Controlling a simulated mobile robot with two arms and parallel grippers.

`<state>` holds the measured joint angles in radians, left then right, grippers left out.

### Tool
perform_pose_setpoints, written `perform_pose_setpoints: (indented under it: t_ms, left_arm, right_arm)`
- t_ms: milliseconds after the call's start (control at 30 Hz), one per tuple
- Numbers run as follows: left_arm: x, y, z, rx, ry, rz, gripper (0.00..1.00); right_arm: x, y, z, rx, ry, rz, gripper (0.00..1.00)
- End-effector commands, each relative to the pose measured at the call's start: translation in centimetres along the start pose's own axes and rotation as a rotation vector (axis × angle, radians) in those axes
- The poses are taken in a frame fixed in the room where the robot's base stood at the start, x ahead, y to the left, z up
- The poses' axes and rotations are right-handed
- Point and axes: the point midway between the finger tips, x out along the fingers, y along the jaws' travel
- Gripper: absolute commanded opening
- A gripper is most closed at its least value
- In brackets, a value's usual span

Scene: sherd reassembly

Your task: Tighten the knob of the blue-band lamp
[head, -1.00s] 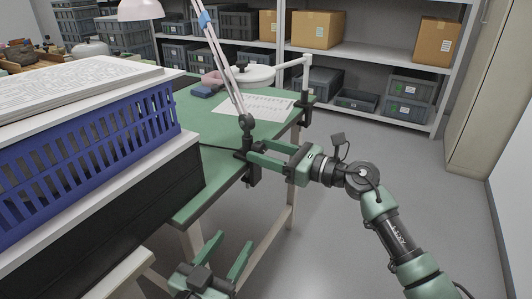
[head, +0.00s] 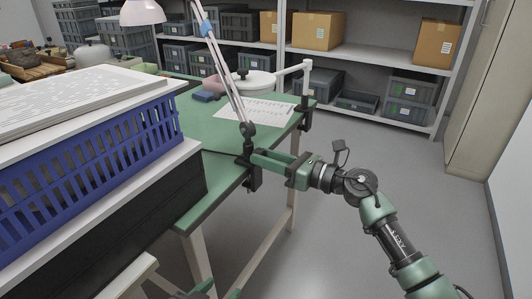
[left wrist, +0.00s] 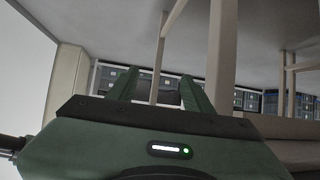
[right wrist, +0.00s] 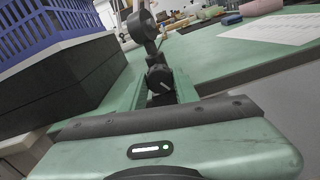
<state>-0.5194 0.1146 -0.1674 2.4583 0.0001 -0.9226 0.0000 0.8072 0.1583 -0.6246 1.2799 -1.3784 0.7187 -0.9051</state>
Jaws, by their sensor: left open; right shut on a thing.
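The blue-band lamp has a pale jointed arm with a blue band (head: 207,27) and a pinkish-white shade (head: 142,12). Its dark clamp (head: 254,178) grips the edge of the green table. Its dark knob (right wrist: 160,78), with a white mark, sits below the ring-shaped joint (right wrist: 142,25) in the right wrist view. My right gripper (head: 256,159) is shut on the knob, with one finger on each side. My left gripper (head: 215,290) is open and empty, low at the bottom edge of the head view. Its spread fingers (left wrist: 157,92) show in the left wrist view.
A blue crate (head: 95,155) stands left of the lamp on a dark stack. A white lamp (head: 257,80) is clamped farther along the green table (head: 205,125), near a printed sheet (head: 255,112). Shelves stand behind. The floor at right is clear.

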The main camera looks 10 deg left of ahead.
Motion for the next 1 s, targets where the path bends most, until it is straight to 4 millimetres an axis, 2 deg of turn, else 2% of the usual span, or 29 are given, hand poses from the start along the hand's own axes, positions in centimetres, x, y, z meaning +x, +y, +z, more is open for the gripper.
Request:
perform_pose_setpoints:
  t_ms: [100, 200, 533, 567, 633, 1000]
  left_arm:
    - [-0.7, -0.3, 2.1, -0.001, -0.11, -0.007, 0.51]
    - [-1.0, -0.5, 3.3, -0.002, -0.161, -0.01, 0.51]
    - [-1.0, -0.5, 3.7, -0.002, -0.177, -0.01, 0.51]
    - [-1.0, -0.5, 3.6, -0.002, -0.176, -0.01, 0.51]
    - [-1.0, -0.5, 3.6, -0.002, -0.176, -0.01, 0.51]
    - [-1.1, -0.5, 3.6, -0.002, -0.177, -0.011, 0.51]
  right_arm:
    - [-0.1, 0.0, 0.1, 0.041, 0.002, -0.001, 0.0]
    - [-0.1, 0.0, -0.1, 0.059, 0.002, -0.001, 0.0]
    - [0.0, 0.0, -0.1, 0.064, 0.002, -0.001, 0.0]
    - [0.0, 0.0, -0.1, 0.064, 0.002, -0.001, 0.33]
    - [0.0, 0.0, -0.1, 0.064, 0.002, -0.001, 0.52]
    - [-0.4, 0.0, 0.0, 0.063, 0.001, -0.001, 0.52]
